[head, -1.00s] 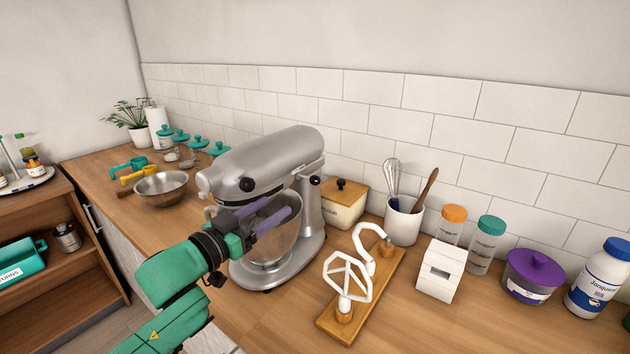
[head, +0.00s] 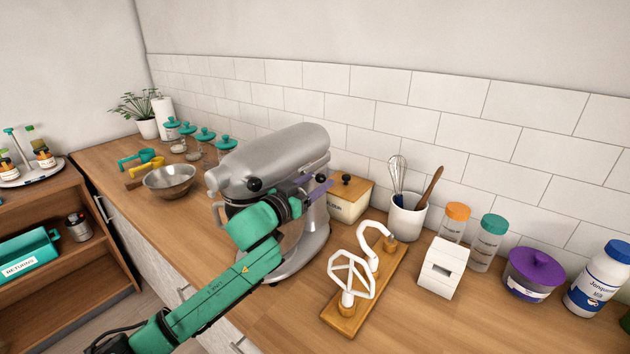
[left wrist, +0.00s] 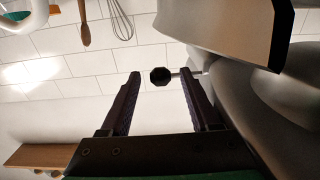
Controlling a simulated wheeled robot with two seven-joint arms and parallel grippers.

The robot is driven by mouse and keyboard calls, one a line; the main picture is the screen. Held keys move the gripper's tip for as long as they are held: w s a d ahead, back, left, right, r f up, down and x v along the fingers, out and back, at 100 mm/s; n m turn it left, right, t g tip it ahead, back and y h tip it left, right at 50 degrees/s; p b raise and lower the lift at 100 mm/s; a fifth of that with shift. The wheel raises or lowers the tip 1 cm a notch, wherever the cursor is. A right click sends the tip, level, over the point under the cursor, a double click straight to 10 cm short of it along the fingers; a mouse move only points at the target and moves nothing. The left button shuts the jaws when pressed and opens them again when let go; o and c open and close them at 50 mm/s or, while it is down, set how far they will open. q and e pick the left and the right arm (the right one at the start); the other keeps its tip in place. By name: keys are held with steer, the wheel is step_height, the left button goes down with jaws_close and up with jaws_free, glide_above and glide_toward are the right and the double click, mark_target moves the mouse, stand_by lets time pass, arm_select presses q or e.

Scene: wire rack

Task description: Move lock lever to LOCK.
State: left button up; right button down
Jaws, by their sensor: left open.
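The silver stand mixer (head: 275,150) stands on the wooden counter. In the left wrist view, the lock lever (left wrist: 160,76) is a thin metal rod ending in a black knob, coming from the mixer's grey body (left wrist: 240,100). My left gripper (head: 322,186) is at the mixer's side, near its neck, with purple fingers. In the left wrist view the open left gripper (left wrist: 160,78) has the black knob in line between its fingertips, with a gap visible on the left. I cannot tell the depth. My left forearm hides much of the mixer's bowl and base. LOCK markings are not readable. My right gripper is out of view.
A lidded wooden-topped box (head: 348,205) stands close behind the gripper. A wooden stand (head: 385,285) with white beater and hook is to the right. A utensil crock (head: 407,218) and jars stand further right. A metal bowl (head: 170,181) is at the left.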

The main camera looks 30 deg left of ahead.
arm_select(q)
steer(key=shift+s, duration=0.1)
jaws_close()
stand_by(1.2)
